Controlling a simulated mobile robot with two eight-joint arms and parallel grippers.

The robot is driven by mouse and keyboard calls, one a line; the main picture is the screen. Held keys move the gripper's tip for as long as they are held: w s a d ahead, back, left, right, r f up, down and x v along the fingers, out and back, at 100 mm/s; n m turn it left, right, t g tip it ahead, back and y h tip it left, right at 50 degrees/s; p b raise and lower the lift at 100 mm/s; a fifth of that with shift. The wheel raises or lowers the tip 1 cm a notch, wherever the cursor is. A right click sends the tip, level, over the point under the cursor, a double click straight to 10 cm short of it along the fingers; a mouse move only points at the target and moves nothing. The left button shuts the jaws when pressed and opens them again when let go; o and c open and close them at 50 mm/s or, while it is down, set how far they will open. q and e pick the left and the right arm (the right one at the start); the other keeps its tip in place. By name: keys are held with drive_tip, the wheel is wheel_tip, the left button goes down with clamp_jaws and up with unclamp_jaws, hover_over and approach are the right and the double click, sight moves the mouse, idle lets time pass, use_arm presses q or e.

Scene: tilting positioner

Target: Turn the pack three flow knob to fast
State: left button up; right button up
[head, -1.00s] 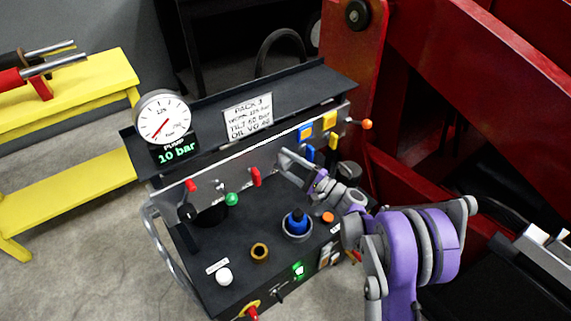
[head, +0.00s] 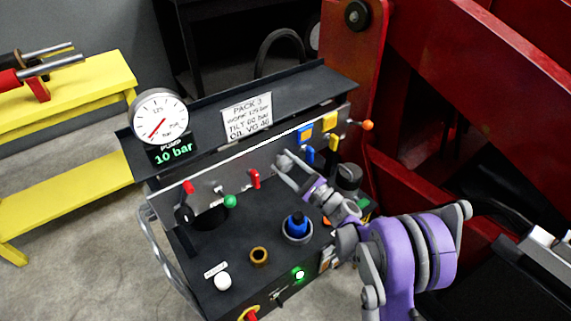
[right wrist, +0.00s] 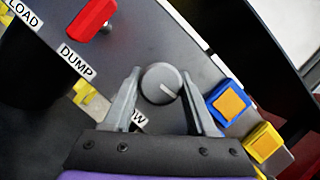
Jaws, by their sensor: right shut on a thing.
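The flow knob (right wrist: 159,86) is a round grey knob with a white pointer line, on the grey upright panel of the pack. In the right wrist view its line points toward the lower right. My right gripper (right wrist: 160,78) is shut on the knob, one finger on each side. A label by the knob shows only the letters "OW"; the rest is hidden behind a finger. My left gripper is not in view.
A red lever (right wrist: 93,19) marked DUMP is left of the knob. Blue (right wrist: 228,101) and yellow (right wrist: 262,142) handles stand close to the right finger. The pump gauge (head: 159,117) reads 10 bar.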

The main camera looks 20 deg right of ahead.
drive_tip(key=o, duration=1.3)
drive_tip(key=shift+o, duration=0.2)
drive_tip(key=shift+s+d, duration=0.1)
drive_tip(key=p+v, duration=0.1)
drive_tip(key=v, duration=0.9)
drive_tip(key=shift+s, duration=0.2)
drive_tip(key=shift+d+f, duration=0.15)
